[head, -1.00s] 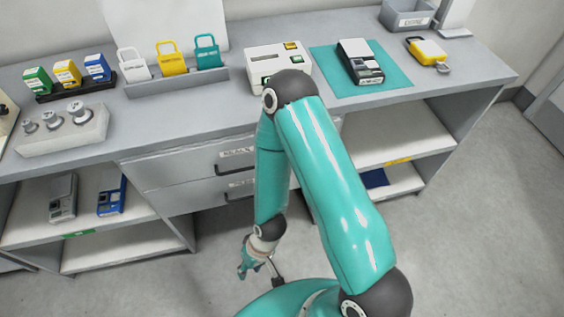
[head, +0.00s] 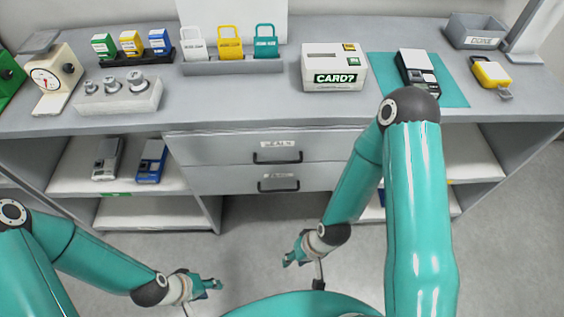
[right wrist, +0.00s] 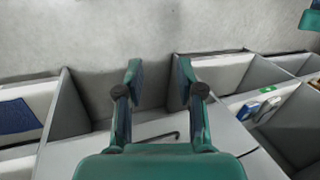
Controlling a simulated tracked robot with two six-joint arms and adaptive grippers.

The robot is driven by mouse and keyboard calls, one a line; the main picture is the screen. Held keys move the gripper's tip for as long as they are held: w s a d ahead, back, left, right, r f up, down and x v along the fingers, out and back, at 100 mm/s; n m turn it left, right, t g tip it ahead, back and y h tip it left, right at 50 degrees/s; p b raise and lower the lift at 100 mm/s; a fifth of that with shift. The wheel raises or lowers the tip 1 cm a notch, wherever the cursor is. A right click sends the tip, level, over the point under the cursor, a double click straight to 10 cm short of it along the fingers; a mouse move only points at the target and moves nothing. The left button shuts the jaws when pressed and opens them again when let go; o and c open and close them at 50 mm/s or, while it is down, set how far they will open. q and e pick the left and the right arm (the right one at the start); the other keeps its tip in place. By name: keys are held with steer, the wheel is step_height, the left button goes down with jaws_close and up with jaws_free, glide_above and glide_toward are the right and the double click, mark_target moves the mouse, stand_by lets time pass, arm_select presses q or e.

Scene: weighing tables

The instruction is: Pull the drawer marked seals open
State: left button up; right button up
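Two grey drawers sit one above the other under the bench, both shut. The upper drawer (head: 225,149) has a dark bar handle and a small label (head: 279,144) that is blurred but looks like "SEALS". The lower drawer (head: 225,180) has a like handle and a label I cannot read. My right gripper (head: 288,260) is low in front of the drawers, apart from both handles. In the right wrist view its two fingers (right wrist: 158,85) are spread with nothing between them. My left gripper (head: 218,285) is lower left, clear of the drawers; its finger gap is too small to judge.
The bench top (head: 230,115) holds a scale, weights, stamps, a rack of padlock-shaped tags, a card device (head: 333,68) and a teal mat (head: 452,90). Open shelves (head: 75,165) flank the drawers. The floor (head: 250,225) before the drawers is clear.

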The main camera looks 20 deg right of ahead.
steer(key=w+d+n+t+b, duration=0.5)
steer(key=w+b, duration=0.4)
steer(key=w, duration=0.1)
steer(key=n+t+y+b, duration=0.4)
steer(key=n+t+b, duration=0.4)
steer(key=n+b, duration=1)
glide_toward(280, 162)
steer(key=shift+n+t, duration=0.3)
steer(key=shift+n, duration=0.3)
steer(key=x, duration=0.6)
steer(key=f+x, duration=0.1)
steer(key=x, duration=0.3)
steer(key=shift+s+f, duration=0.1)
jaws_close()
